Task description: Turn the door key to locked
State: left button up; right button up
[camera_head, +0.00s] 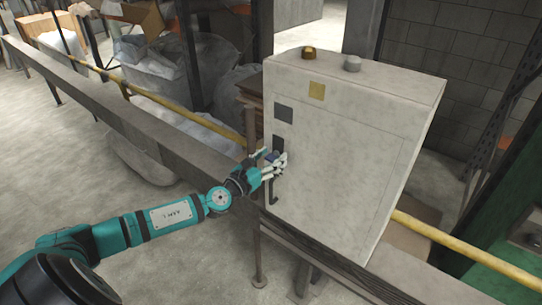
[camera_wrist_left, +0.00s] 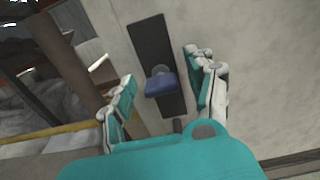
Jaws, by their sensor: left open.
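The door key (camera_wrist_left: 161,86) is a dark blue block-shaped handle on a round grey stem. It sits on a black lock plate (camera_wrist_left: 151,43) on the cabinet door, and its wide side lies roughly across the plate in the left wrist view. My left gripper (camera_head: 272,164) is at the left edge of the door in the head view, over the plate. In the left wrist view my left gripper (camera_wrist_left: 165,88) is open, with one finger on each side of the key and a gap to both. The key is mostly hidden by the fingers in the head view. My right gripper is not in view.
A dark door handle (camera_head: 273,190) is just below my left gripper. A yellow pipe (camera_head: 460,246) runs past the cabinet. Filled sacks (camera_head: 155,75) lie at the left; the floor there is open.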

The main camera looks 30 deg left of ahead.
pick_arm(q)
jog(key=shift+w, duration=0.1)
grip_shut()
dwell(0.4)
